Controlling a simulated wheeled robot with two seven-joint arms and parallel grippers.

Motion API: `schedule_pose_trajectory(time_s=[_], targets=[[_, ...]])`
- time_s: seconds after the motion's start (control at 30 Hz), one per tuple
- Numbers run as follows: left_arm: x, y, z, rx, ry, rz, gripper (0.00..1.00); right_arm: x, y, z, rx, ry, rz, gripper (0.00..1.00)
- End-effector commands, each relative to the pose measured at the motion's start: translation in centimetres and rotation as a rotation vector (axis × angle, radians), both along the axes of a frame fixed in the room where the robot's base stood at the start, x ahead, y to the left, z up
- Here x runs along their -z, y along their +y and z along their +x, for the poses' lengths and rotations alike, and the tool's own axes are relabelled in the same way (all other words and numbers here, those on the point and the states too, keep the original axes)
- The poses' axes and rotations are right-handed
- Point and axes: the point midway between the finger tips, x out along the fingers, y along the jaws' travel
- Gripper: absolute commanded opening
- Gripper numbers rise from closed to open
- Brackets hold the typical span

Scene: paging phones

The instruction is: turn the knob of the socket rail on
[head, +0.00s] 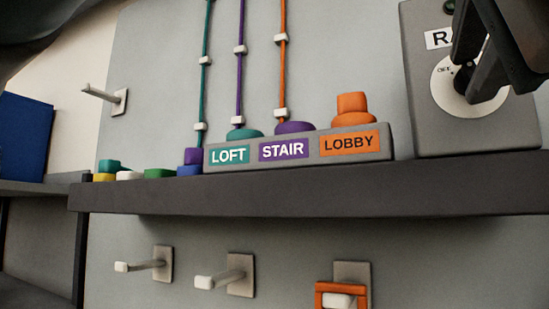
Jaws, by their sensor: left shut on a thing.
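The grey box of the socket rail (425,125) stands at the right end of the shelf, with a label partly hidden that begins "RA". On its front is a white round dial (444,93) with small "OFF" lettering at its upper left. My left gripper (474,88) reaches down from the upper right and is shut on the dark knob at the dial's centre. The fingers hide most of the knob, so its pointing direction cannot be told. A dark green lamp (449,6) shows at the box's top edge. My right gripper is not in view.
A dark shelf (230,193) runs below the box. A grey block labelled LOFT, STAIR and LOBBY (300,149) stands left of it, with an orange piece (352,108) on top. Several coloured pieces lie farther left. Pegs (230,275) stick out below, one with an orange frame (322,296).

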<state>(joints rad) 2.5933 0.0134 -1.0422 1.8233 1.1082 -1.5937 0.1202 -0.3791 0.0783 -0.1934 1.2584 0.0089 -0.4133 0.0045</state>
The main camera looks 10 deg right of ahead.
Motion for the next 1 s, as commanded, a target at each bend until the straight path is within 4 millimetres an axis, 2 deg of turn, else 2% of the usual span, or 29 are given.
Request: schedule_pose_trajectory(time_s=[0.43, 1.0], targets=[[-0.1, 0.0, -0.1, 0.001, -0.222, 0.365, 0.01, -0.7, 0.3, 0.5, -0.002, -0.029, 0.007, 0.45], [0.0, -0.1, -0.1, 0.002, -0.463, 0.759, 0.01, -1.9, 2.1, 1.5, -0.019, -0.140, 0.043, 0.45]])
